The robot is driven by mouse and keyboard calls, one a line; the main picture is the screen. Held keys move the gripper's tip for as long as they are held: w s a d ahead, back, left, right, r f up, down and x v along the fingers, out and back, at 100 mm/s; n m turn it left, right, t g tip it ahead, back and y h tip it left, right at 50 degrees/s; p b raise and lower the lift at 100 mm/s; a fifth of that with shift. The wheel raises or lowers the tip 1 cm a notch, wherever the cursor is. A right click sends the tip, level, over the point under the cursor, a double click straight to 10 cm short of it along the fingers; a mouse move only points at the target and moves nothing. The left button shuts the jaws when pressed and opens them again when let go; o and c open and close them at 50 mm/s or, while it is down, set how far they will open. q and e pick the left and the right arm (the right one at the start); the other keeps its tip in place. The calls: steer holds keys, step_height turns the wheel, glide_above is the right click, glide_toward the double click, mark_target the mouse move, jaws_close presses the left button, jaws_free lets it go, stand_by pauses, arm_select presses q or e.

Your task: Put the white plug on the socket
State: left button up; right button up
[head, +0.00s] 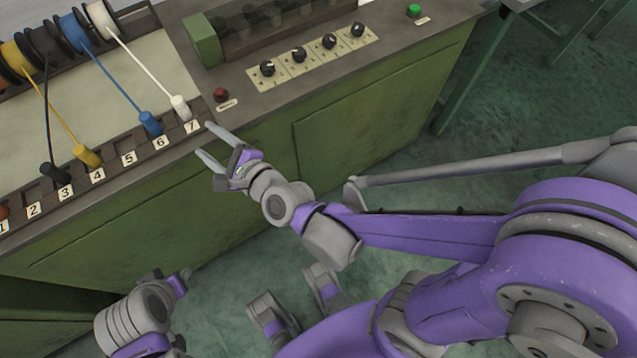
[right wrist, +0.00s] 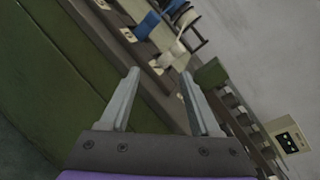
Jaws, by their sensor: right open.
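The white plug (head: 180,107), on a white cord, stands at the position labelled 7 on the dark numbered strip (head: 112,158). It also shows in the right wrist view (right wrist: 168,56), ahead of and above the fingers. I cannot tell how deep it sits in its slot. The strip has numbered positions, and the one labelled 5 (head: 128,158) holds no plug. My right gripper (head: 204,139) is open and empty, just right of label 7 near the bench's front edge, apart from the plug. My left gripper's fingers do not show; only part of that arm is at the lower left.
Blue (head: 151,123), yellow (head: 87,155) and black (head: 54,174) plugs stand along the strip, with cords running to spools behind. A red button (head: 221,95), black knobs (head: 298,55) and a green block (head: 203,38) are to the right. The floor before the green bench is open.

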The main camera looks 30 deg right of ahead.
steer(key=s+d+f+n+g+h, duration=0.2)
steer(key=s+d+f+n+g, duration=0.2)
steer(key=s+d+n, duration=0.4)
steer(key=s+d+f+n+g+h, duration=0.3)
steer(key=s+d+f+n+g, duration=0.2)
steer(key=s+n, duration=0.5)
steer(key=d+n+g, duration=0.1)
steer(key=d+n, duration=0.1)
steer(key=n, duration=0.4)
steer(key=shift+d+f+n+g, duration=0.2)
steer(key=shift+d+n+g, duration=0.1)
steer(key=shift+d, duration=0.1)
